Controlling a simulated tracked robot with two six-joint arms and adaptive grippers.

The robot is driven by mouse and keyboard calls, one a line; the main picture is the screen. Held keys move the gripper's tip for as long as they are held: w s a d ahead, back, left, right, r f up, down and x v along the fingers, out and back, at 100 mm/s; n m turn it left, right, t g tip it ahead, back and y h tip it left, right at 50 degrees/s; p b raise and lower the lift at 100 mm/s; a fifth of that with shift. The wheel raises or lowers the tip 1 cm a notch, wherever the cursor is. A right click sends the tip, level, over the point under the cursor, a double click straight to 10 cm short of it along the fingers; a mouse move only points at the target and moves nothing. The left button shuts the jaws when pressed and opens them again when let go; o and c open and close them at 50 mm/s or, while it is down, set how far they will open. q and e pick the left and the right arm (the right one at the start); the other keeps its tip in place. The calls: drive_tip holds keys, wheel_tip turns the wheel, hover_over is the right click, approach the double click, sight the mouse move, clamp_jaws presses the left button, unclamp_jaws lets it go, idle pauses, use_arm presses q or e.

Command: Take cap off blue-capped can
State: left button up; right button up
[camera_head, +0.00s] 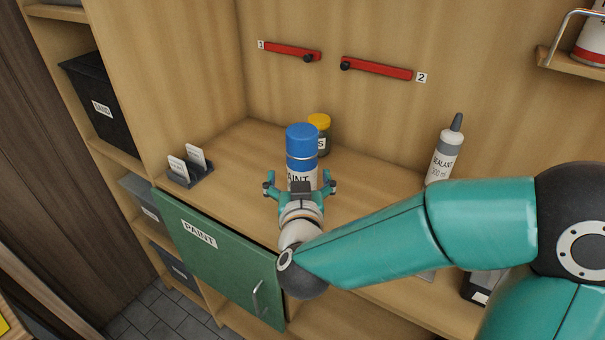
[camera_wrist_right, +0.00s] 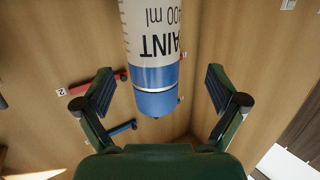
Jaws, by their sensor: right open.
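The blue-capped can (camera_head: 301,172) stands upright on the workbench, white with a PAINT label. Its blue cap (camera_head: 302,138) is on top. My right gripper (camera_head: 299,184) is open, with its fingers spread to either side at the height of the can's body, on the near side. In the right wrist view the can (camera_wrist_right: 152,35) appears upside down, with the cap (camera_wrist_right: 157,102) toward the palm end of the picture, between the open fingers (camera_wrist_right: 161,88). Neither finger touches it there. The left gripper is not in view.
A yellow-capped jar (camera_head: 321,138) stands close behind the can. A sealant tube (camera_head: 445,152) stands to the right. A small card holder (camera_head: 189,173) is at left. Two red bars (camera_head: 292,51) are on the back wall. A green PAINT door (camera_head: 220,262) hangs below the bench edge.

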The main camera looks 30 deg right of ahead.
drive_tip(key=x, duration=0.2)
drive_tip(key=p+x, duration=0.1)
drive_tip(key=x, duration=0.2)
drive_tip(key=shift+d, duration=0.45)
drive_tip(key=shift+w, duration=0.25)
drive_tip(key=shift+c, duration=0.4)
drive_tip(key=c, duration=1.7)
drive_tip(key=shift+o, duration=0.2)
wheel_tip(320, 180, up, 20)
drive_tip(key=p, duration=0.4)
drive_tip(key=shift+d, duration=0.1)
